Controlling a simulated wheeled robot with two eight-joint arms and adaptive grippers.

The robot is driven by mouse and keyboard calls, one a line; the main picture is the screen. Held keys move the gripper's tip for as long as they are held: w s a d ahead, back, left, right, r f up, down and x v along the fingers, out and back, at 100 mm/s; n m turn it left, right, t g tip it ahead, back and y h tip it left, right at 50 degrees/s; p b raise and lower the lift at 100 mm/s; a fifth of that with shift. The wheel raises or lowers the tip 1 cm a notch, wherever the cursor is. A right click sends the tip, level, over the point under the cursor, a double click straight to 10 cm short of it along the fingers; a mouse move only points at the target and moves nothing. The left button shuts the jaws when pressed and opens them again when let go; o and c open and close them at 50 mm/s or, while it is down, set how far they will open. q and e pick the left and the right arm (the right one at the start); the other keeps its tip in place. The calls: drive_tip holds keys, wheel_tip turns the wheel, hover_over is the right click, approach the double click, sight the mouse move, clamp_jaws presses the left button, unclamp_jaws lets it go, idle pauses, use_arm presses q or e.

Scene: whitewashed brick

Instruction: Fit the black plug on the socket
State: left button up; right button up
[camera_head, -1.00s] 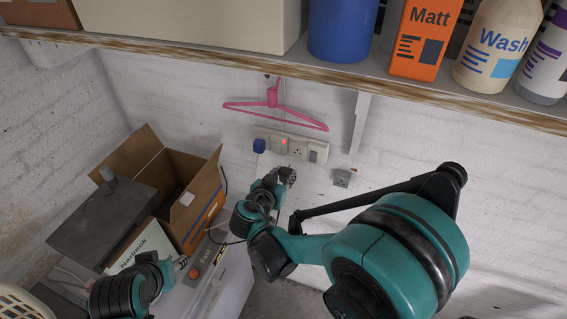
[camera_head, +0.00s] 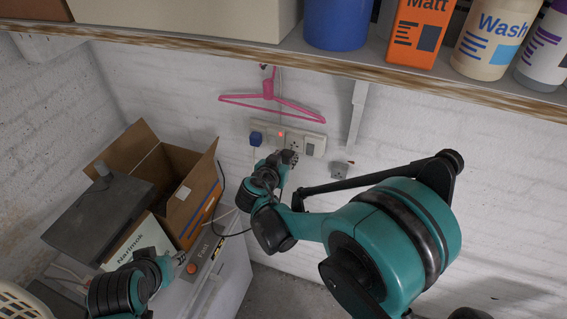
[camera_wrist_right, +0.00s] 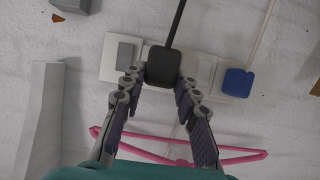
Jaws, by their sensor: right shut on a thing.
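The black plug (camera_wrist_right: 163,66), with its dark cable, is held between the fingers of my right gripper (camera_wrist_right: 158,88), which is shut on it. In the head view my right gripper (camera_head: 287,158) is at the lower edge of the white double socket (camera_head: 294,138) on the wall. In the wrist view the plug overlaps the middle of the socket plate (camera_wrist_right: 112,72), hiding the holes behind it. I cannot tell whether its pins are in. A blue plug (camera_head: 256,138) sits in the other half. My left gripper (camera_head: 181,259) is low on the left; its fingers are too small to read.
A pink hanger (camera_head: 270,100) hangs just above the socket. A shelf (camera_head: 340,74) with containers and its bracket (camera_head: 356,112) are above right. A smaller grey outlet (camera_head: 341,170) is to the right. An open cardboard box (camera_head: 190,205) stands at the left on a white appliance.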

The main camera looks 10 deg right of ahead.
sight(291, 149)
drive_tip(key=shift+w+d, duration=0.35)
drive_tip(key=shift+w, duration=0.1)
drive_tip(key=shift+b, duration=0.45)
idle(1.4)
drive_tip(key=shift+w+d+b, duration=0.3)
drive_tip(key=shift+w+d, duration=0.5)
drive_tip(key=shift+w, duration=0.35)
drive_tip(key=shift+w, duration=0.1)
drive_tip(key=o, duration=1.2)
drive_tip(key=shift+o, duration=0.2)
drive_tip(key=v, duration=1.2)
